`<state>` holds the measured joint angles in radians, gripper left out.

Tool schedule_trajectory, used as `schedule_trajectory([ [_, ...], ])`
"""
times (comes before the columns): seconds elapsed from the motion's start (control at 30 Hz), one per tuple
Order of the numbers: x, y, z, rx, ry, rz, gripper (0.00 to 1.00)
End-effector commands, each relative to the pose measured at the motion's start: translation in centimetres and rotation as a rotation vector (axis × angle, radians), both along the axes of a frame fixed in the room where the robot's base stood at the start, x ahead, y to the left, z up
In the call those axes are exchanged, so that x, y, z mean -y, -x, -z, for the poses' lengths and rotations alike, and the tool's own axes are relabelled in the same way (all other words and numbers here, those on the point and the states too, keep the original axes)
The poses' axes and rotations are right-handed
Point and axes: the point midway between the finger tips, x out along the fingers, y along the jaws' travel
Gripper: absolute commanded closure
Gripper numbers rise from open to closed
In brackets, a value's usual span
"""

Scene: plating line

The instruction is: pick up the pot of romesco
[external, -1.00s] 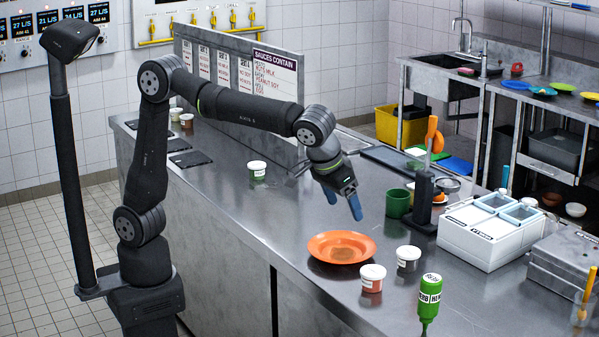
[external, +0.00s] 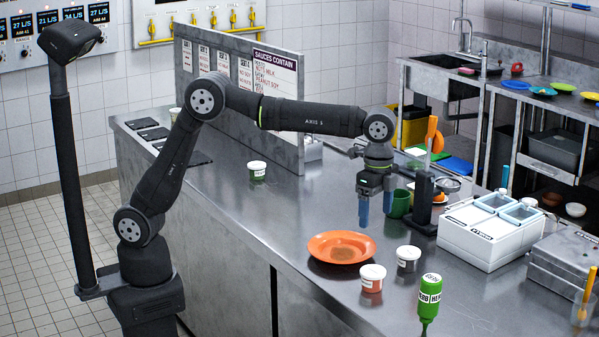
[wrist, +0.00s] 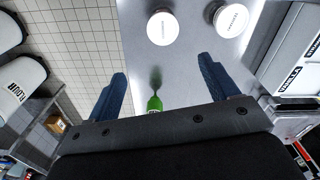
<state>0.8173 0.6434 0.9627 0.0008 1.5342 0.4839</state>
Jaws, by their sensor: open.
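A white-lidded pot with red-orange contents (external: 372,278) stands on the steel counter in front of the orange plate; it looks like the romesco, but its label is too small to read. A similar pot with dark contents (external: 408,258) stands just behind it to the right. In the wrist view, two white lids show near the top, a left one (wrist: 161,27) and a right one (wrist: 230,17). My gripper (external: 376,208) is open and empty, its blue fingers pointing down above the counter behind the plate. Its fingers (wrist: 162,82) are spread apart in the wrist view.
The orange plate (external: 342,237) lies left of the pots. A green cup (external: 398,203), dark stand (external: 424,200) and white machine (external: 487,232) are behind. Another pot (external: 257,171) stands farther left.

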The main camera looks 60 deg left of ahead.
Motion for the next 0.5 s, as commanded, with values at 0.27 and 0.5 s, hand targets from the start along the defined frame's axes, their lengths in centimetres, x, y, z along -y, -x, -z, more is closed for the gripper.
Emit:
schedule_trajectory([
  [0.27,-0.1,0.0,4.8,-0.005,-0.004,0.009,0.21],
  [0.5,-0.1,0.0,9.8,-0.005,-0.004,0.008,0.21],
])
